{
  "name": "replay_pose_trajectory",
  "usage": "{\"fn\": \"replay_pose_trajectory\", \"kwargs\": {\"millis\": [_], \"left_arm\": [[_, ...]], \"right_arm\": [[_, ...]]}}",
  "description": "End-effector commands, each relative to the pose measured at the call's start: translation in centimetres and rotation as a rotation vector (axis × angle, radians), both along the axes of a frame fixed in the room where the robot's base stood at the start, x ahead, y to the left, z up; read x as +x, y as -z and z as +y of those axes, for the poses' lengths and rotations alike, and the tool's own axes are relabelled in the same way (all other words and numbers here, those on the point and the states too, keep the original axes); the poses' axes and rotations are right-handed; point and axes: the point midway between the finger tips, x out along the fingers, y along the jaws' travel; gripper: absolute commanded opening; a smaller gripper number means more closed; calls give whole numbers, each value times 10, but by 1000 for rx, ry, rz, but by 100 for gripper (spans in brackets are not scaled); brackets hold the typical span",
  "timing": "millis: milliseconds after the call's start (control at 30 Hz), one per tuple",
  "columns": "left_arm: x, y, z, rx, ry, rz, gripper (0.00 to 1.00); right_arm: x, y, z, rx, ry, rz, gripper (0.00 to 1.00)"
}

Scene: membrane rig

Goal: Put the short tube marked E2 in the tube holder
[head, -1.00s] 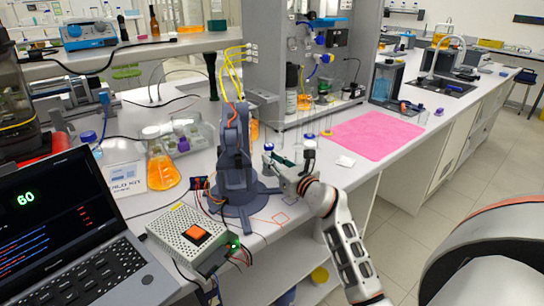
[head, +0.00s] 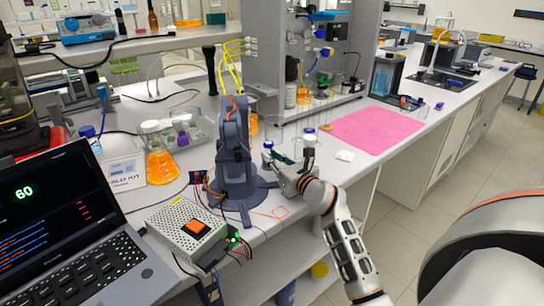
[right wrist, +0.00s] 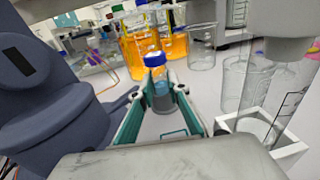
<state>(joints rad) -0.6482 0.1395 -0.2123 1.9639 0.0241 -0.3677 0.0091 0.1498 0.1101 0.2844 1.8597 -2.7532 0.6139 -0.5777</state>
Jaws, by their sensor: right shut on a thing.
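A short clear tube with a blue cap (right wrist: 154,60) stands upright between the teal fingertips of my right gripper (right wrist: 160,95). Its lower part is in or just in front of a grey round piece; I cannot tell which. No E2 mark is readable. In the head view my right gripper (head: 279,163) is shut on this tube, whose blue cap (head: 268,144) shows beside the small robot arm. Another blue-capped vessel (head: 309,135) stands behind the gripper. I cannot single out the tube holder with certainty. My left gripper is not in view.
A dark blue-grey small robot arm (head: 234,160) stands close left of my gripper. Clear glassware and a white square frame (right wrist: 288,150) are close on its right. Flasks of orange liquid (right wrist: 135,55) stand behind. A pink mat (head: 375,128) lies free to the right.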

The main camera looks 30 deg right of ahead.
Motion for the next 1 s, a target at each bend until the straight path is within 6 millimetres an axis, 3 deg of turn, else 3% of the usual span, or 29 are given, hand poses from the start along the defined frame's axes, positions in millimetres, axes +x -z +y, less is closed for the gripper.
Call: {"fn": "replay_pose_trajectory", "kwargs": {"millis": [167, 200, 267, 667, 767, 1000], "left_arm": [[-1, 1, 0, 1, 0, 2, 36], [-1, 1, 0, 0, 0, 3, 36], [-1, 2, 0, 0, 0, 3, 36], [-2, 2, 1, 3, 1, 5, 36], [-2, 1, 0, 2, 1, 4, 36], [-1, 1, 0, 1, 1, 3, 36]], "right_arm": [[0, 2, 0, 0, 0, 1, 2], [0, 2, 0, 0, 0, 1, 24], [0, 2, 0, 0, 0, 1, 36], [-4, 2, 0, 0, 0, 0, 36], [-14, 2, 1, -1, 0, 0, 36], [-62, 0, 2, -1, 1, 2, 36]]}}
